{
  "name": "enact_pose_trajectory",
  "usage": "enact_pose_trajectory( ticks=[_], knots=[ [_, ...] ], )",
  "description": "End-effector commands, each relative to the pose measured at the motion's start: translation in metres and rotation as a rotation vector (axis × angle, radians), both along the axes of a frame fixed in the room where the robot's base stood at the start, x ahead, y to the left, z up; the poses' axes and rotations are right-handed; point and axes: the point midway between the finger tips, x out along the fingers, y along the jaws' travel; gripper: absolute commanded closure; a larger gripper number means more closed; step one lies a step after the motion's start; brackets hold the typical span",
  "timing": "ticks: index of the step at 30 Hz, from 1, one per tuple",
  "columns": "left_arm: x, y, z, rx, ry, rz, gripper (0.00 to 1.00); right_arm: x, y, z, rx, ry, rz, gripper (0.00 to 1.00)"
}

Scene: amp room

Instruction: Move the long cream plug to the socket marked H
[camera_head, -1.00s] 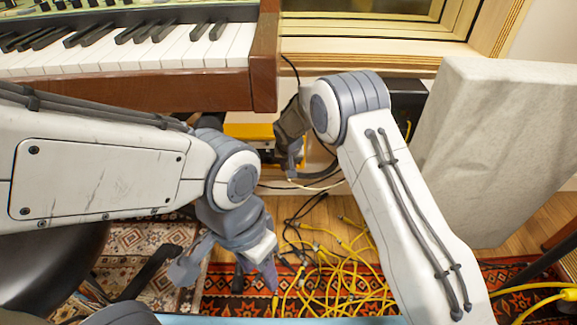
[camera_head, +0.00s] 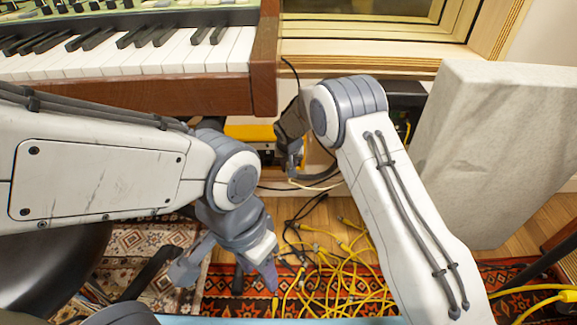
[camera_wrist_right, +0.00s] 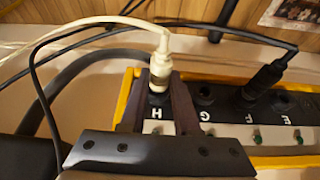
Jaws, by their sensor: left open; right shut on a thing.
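The cream plug (camera_wrist_right: 160,68) stands upright in the right wrist view, with its cream cable (camera_wrist_right: 105,20) leaving at the top. My right gripper (camera_wrist_right: 157,92) is shut on it, one dark finger on each side. The plug's lower end is at the socket marked H (camera_wrist_right: 157,127). Between the fingers its tip is hard to see, so I cannot tell how deep it sits. In the head view my right gripper (camera_head: 290,158) is mostly hidden by its own wrist. My left gripper (camera_head: 226,274) is open and empty above the rug, away from the sockets.
Right of H, the socket by G (camera_wrist_right: 205,96) is empty. A black plug (camera_wrist_right: 265,80) stands by F. A black cable crosses behind the cream plug. The keyboard (camera_head: 180,95) is at upper left, a grey panel (camera_head: 490,150) at right. Yellow cables (camera_head: 340,265) tangle on the floor.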

Motion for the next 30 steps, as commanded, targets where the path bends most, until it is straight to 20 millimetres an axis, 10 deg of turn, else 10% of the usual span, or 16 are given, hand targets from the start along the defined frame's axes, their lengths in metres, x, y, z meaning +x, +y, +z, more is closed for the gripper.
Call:
enact_pose_trajectory(
  ticks=[2,3,5,17,30],
  knots=[
    [0.0,0.0,0.0,0.0,0.0,0.0,0.5,-0.001,0.0,-0.001,-0.001,0.003,0.0,1.0],
    [0.0,0.0,0.0,0.0,0.0,0.0,0.5,-0.001,0.0,-0.001,-0.001,0.004,0.001,0.55],
    [0.0,0.0,0.0,0.0,0.0,0.0,0.5,-0.001,0.0,-0.001,-0.001,0.003,0.001,0.35],
    [0.0,0.0,0.006,0.0,0.0,0.0,0.5,-0.003,0.0,0.008,-0.001,0.001,0.002,0.35],
    [0.0,0.0,0.05,0.0,0.0,0.0,0.5,-0.033,0.0,0.083,-0.002,0.002,0.001,0.35]
  ],
)
